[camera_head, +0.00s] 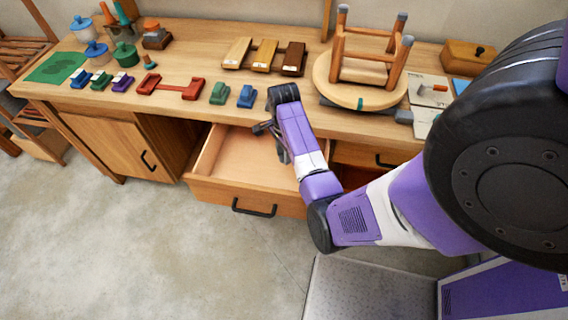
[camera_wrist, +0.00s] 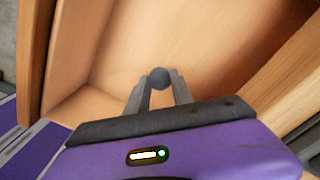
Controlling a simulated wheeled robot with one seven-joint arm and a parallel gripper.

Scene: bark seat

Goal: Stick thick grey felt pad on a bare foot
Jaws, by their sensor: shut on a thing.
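My gripper (camera_head: 268,130) reaches down over the open drawer (camera_head: 245,187). In the wrist view my gripper (camera_wrist: 160,90) is shut on a small round dark grey pad (camera_wrist: 160,77), held between the fingertips above the drawer's bare wooden floor. The head view does not show the pad clearly. Several leg ends show grey tips. I cannot tell from here which foot is bare.
The bench top (camera_head: 215,80) carries red clamp-like blocks (camera_head: 170,87), small green and blue blocks (camera_head: 232,94), wood samples (camera_head: 263,55), jars (camera_head: 96,50) and a green mat (camera_head: 55,67). A wooden box (camera_head: 466,55) stands at the right. The drawer sticks out from the bench.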

